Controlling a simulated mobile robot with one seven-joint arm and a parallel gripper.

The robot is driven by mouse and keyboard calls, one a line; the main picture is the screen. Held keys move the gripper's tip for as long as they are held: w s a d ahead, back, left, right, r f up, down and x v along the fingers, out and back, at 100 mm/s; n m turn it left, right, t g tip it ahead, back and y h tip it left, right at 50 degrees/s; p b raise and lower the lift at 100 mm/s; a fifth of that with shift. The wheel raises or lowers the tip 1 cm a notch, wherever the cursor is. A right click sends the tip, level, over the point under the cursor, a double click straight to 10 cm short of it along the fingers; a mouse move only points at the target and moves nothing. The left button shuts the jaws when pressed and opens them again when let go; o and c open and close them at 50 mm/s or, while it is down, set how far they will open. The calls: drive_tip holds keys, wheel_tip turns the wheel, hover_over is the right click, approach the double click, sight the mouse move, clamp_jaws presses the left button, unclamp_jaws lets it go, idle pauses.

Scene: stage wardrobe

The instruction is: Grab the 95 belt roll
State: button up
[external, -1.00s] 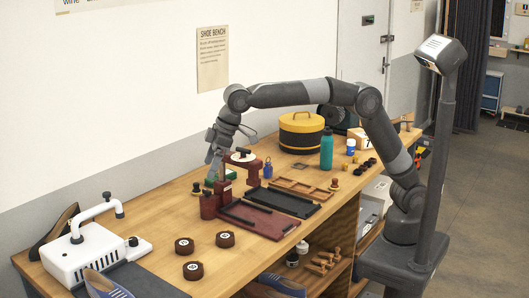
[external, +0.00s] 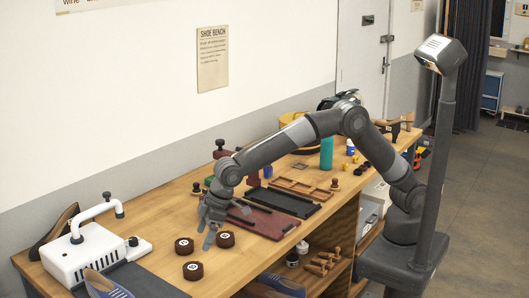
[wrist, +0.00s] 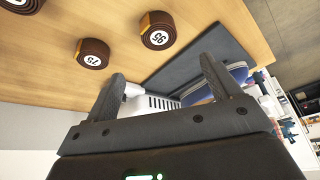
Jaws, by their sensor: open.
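Three dark brown belt rolls with round white labels lie on the wooden bench. In the wrist view the 95 belt roll (wrist: 158,30) lies beside the dark mat, with the 75 roll (wrist: 92,53) to its left. By position, the 95 belt roll matches the front roll (external: 193,270) in the external view, where the labels are too small to read. My gripper (external: 211,236) is open and points down among the rolls, above the bench. In the wrist view its spread fingers (wrist: 162,68) are empty, and the 95 roll shows beyond them.
A third roll (external: 225,239) lies close to my gripper's right. A white machine (external: 95,252) stands at left by a blue shoe (external: 105,286) and dark mat (external: 148,279). A maroon tray (external: 270,223) lies at right. The bench's front edge is near the 95 roll.

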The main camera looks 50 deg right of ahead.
sight(193, 266)
drive_tip(key=x, duration=1.1)
drive_tip(key=shift+d+f, duration=0.1)
drive_tip(key=shift+f, duration=0.1)
drive_tip(key=shift+c, duration=0.3)
drive_tip(key=c, duration=1.1)
